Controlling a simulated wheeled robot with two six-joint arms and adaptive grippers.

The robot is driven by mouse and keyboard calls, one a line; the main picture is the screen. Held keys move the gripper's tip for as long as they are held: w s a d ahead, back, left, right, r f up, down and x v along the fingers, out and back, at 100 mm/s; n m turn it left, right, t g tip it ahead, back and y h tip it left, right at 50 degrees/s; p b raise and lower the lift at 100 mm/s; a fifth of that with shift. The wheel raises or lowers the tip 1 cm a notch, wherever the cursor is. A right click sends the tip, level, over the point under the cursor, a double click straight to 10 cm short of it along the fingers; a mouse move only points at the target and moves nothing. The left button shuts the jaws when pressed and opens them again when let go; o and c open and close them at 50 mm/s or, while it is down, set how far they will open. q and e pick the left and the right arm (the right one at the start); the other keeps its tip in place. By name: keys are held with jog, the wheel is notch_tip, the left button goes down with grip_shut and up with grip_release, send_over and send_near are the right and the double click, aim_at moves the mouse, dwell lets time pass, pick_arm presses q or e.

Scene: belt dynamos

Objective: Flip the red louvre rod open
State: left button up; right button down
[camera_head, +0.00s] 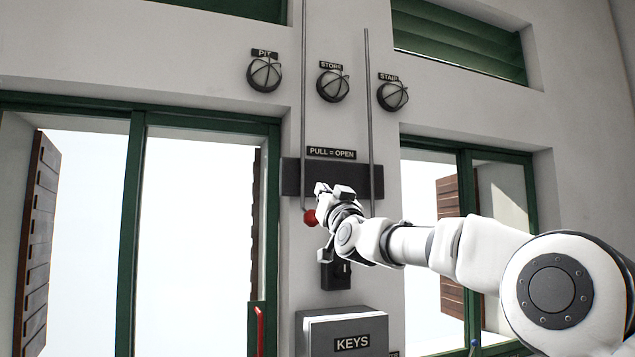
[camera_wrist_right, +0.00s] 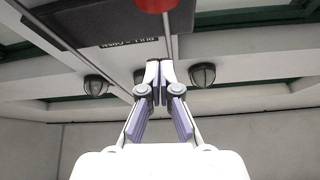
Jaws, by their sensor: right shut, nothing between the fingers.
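The red louvre rod is a thin grey rod (camera_head: 303,110) that runs down the wall left of a second rod. Its red knob (camera_head: 310,217) hangs just below the dark plate marked PULL = OPEN. My right gripper (camera_head: 335,190) is shut and empty in front of the plate, just right of the knob. In the right wrist view the shut fingertips (camera_wrist_right: 160,65) show below the red knob (camera_wrist_right: 155,4), which is cut by the top edge, with a gap between them in the picture. The lower end of the second rod is partly hidden by my gripper. My left gripper is not in view.
The second rod (camera_head: 368,110) runs close on the right. A dark switch box (camera_head: 335,277) and a grey KEYS box (camera_head: 345,318) are below. Round lamps (camera_head: 333,85) sit above. Green-framed windows (camera_head: 133,220) flank the wall, one with a red handle (camera_head: 260,330).

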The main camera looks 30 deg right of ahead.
pick_arm(q)
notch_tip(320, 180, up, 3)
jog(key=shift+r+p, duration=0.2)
jog(key=shift+p, duration=0.85)
pick_arm(e)
jog(key=w+f, duration=0.3)
jog(key=shift+d, duration=0.2)
pick_arm(q)
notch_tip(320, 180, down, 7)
jog(key=b, duration=0.7)
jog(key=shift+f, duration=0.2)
pick_arm(e)
notch_tip(320, 180, down, 7)
jog(key=shift+a, duration=0.1)
